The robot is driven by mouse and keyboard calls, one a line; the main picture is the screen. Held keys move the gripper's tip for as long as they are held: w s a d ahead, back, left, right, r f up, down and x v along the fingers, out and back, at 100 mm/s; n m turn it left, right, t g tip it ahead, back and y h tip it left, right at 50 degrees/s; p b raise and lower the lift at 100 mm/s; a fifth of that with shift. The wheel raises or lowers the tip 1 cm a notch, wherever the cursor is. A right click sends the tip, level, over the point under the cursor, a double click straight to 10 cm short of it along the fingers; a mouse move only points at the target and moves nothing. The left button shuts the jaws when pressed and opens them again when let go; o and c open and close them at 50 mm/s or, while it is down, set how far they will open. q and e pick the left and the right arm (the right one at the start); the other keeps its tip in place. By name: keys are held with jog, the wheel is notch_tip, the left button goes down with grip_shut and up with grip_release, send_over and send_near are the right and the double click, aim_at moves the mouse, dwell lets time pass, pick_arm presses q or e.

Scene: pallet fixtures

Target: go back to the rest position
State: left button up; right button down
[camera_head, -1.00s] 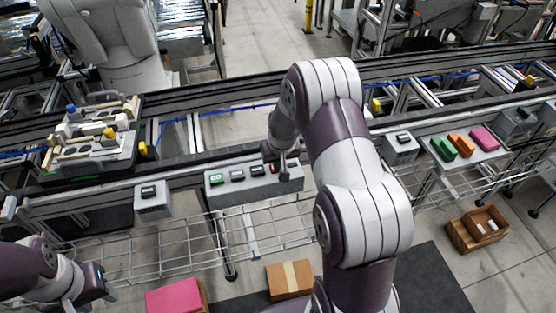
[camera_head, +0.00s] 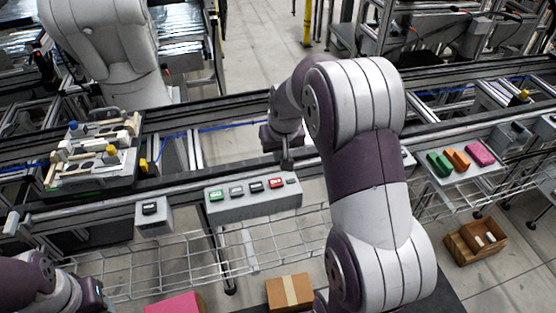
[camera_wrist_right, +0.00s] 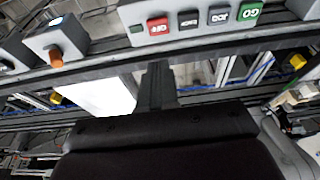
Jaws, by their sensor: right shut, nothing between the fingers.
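My right arm reaches forward over the conveyor rail in the head view. My right gripper (camera_head: 287,163) is shut and empty, above and behind the grey button panel (camera_head: 230,213), apart from it. In the right wrist view its closed dark fingers (camera_wrist_right: 158,82) point toward the panel, with nothing between them. The panel carries a green button (camera_head: 216,195), two dark buttons and a red button (camera_head: 276,183). My left gripper (camera_head: 94,294) is low at the left of the head view; its fingers are not clear.
A pallet fixture (camera_head: 136,172) with parts sits on the conveyor at left. A small grey button box (camera_head: 152,222) stands left of the panel. A wire rack (camera_head: 180,262) runs below. A cardboard box (camera_head: 277,292) and a pink box (camera_head: 172,305) lie low in front.

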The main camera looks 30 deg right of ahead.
jog(key=shift+r, duration=0.15)
dwell(0.5)
jog(key=s+a+f+n+g, duration=0.1)
jog(key=s+a, duration=0.4)
jog(key=s, duration=0.3)
jog(key=s+a+f+n+g, duration=0.1)
jog(key=s+a, duration=0.5)
jog(key=s, duration=0.3)
jog(key=shift+s+f+n+y, duration=0.2)
jog(key=shift+f+n+y, duration=0.05)
jog(key=shift+n+y, duration=0.15)
